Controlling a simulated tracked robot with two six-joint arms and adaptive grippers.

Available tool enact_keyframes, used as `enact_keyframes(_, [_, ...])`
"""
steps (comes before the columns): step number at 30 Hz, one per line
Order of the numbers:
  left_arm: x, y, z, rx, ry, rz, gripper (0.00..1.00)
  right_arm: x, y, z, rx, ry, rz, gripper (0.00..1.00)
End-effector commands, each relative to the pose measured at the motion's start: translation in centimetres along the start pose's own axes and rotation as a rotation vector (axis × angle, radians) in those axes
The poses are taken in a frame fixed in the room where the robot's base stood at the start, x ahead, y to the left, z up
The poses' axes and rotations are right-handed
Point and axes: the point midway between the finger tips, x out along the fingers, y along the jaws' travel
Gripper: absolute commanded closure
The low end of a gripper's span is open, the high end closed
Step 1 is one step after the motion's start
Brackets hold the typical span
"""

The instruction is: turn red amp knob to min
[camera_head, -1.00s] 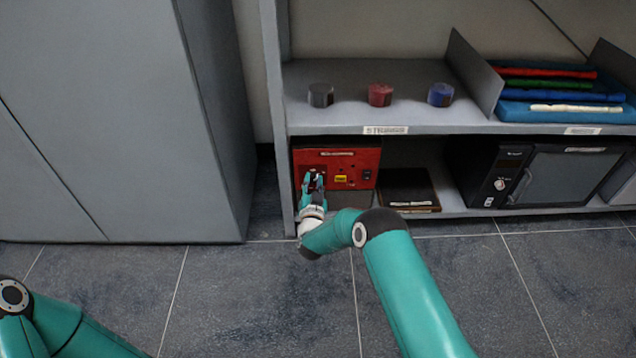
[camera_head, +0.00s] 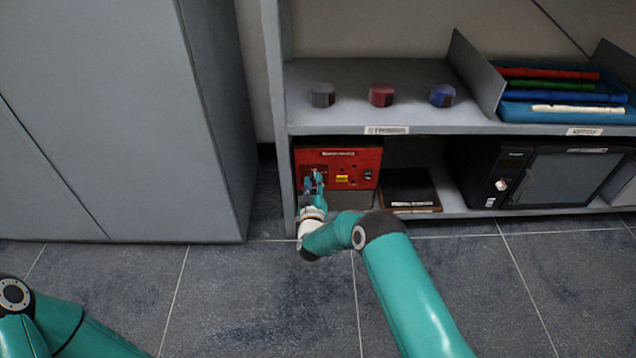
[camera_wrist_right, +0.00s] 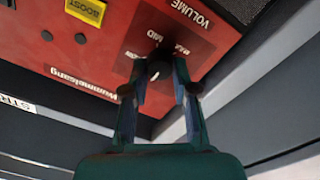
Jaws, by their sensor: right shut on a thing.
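The red amp (camera_head: 338,163) stands at the left end of the lower shelf, its front facing me. My right gripper (camera_head: 314,180) reaches to the left part of its front. In the right wrist view the amp's red face (camera_wrist_right: 100,45) fills the upper left, with a dark panel lettered "VOLUME". My right gripper (camera_wrist_right: 155,72) is shut there on the dark knob (camera_wrist_right: 158,52), which its fingers partly hide; a small pale mark shows between the fingertips. The knob's exact angle is hard to tell. Of my left arm only a teal link shows at the lower left; its gripper is out of view.
A dark flat box (camera_head: 408,188) lies right of the amp, then a black appliance (camera_head: 500,178). Grey, red and blue cylinders stand on the upper shelf (camera_head: 350,112). A shelf upright (camera_head: 283,180) is close left of the amp. The floor in front is clear.

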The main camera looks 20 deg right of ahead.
Motion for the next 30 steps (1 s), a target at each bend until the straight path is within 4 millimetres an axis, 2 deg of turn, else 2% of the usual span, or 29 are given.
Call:
enact_keyframes(1, [0.05,-0.02,0.0,0.0,0.0,0.0,0.6,-0.31,-0.27,1.14,-0.027,-0.022,-0.007,1.0])
enact_keyframes(9, [0.05,-0.02,0.0,0.0,0.0,0.0,0.6,-0.3,-0.22,1.24,-0.119,-0.02,-0.007,1.0])
enact_keyframes(23, [0.06,-0.02,0.0,0.0,0.0,0.0,0.6,-0.29,-0.17,1.26,-0.136,-0.019,-0.006,1.0])
enact_keyframes(24, [0.06,-0.02,0.0,0.0,0.0,0.0,0.6,-0.29,-0.17,1.26,-0.136,-0.019,-0.006,0.71])
enact_keyframes(28, [0.05,-0.02,0.0,0.0,0.0,0.0,0.6,-0.22,-0.11,1.0,-0.135,-0.014,-0.004,0.49])
enact_keyframes(30, [0.04,-0.01,0.0,0.0,0.0,0.0,0.6,-0.17,-0.07,0.82,-0.134,-0.011,-0.002,0.47])
